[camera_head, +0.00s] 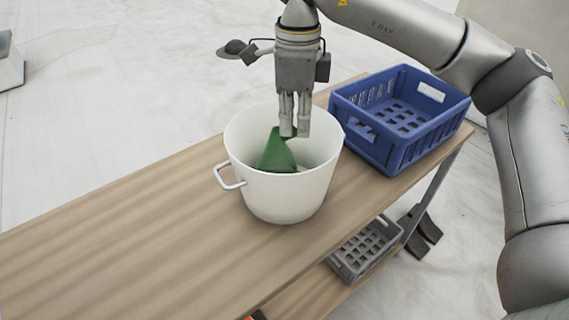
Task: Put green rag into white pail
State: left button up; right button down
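The white pail (289,198) stands upright on the wooden bench, its grey handle (230,178) on the left side. The green rag (276,156) is inside the pail's opening, hanging in a tented shape with its top at my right gripper's fingertips. My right gripper (295,130) points straight down over the pail, its fingertips at about rim height. Its fingers are close together and look shut on the top of the rag. The rag's lower end is inside the pail, and I cannot tell whether it touches the bottom. My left gripper is not in view.
A blue crate (412,148) stands to the right of the pail, close to it on the wooden bench (130,235). The bench's left part is clear. A grey crate (362,252) sits on the lower shelf. A dark disc-shaped thing (237,49) shows behind my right gripper.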

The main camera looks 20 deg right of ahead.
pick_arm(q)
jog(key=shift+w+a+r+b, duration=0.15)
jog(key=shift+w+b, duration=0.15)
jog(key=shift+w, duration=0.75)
pick_arm(e)
jog(key=w+f, duration=0.1)
jog(key=w+a+f, duration=0.1)
jog(key=shift+w+a+f, duration=0.2)
jog(key=shift+f, duration=0.15)
jog(key=c, duration=2.1)
grip_release()
jog(key=o, duration=0.5)
jog(key=shift+c, duration=0.2)
jog(key=shift+o, duration=0.2)
jog(key=o, duration=0.6)
jog(key=shift+c, duration=0.2)
